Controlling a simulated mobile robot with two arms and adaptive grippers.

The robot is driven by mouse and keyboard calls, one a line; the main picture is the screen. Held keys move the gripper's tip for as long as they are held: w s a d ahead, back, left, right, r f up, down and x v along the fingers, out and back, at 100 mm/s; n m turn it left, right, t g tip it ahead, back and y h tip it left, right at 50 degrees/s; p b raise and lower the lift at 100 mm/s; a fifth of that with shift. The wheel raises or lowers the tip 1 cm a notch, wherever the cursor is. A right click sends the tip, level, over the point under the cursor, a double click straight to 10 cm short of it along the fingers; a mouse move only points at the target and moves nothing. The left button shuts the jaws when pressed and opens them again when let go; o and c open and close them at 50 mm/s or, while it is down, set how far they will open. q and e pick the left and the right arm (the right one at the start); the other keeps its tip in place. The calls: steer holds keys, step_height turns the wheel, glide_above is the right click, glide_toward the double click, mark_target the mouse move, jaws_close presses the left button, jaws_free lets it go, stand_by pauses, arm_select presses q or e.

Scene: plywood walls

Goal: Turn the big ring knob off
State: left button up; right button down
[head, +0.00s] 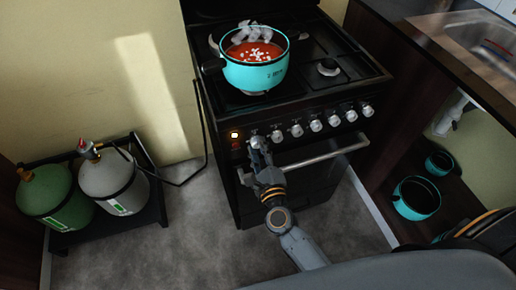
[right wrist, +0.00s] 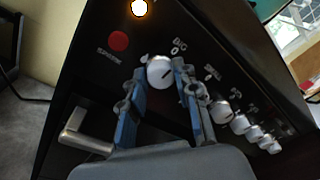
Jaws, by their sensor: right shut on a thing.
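The black stove (head: 290,105) has a row of silver knobs along its front panel. The leftmost knob (right wrist: 159,71) sits between the two fingers of my right gripper (head: 257,143), which is shut on it. In the right wrist view a finger lies on each side of this knob, and a dark line shows on its face. My left gripper is not in view.
A turquoise pot (head: 255,76) of red food stands on a front burner. A lit orange lamp (head: 235,135) and a red button (right wrist: 118,41) are left of the knob. The oven handle (head: 315,155) runs below. Two gas cylinders (head: 110,183) stand at left.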

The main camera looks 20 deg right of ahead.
steer(key=shift+f, duration=0.1)
steer(key=c, duration=1)
jaws_free()
steer(key=shift+s, duration=0.1)
steer(key=s, duration=1.2)
steer(key=shift+a, duration=0.3)
steer(key=shift+w, duration=0.1)
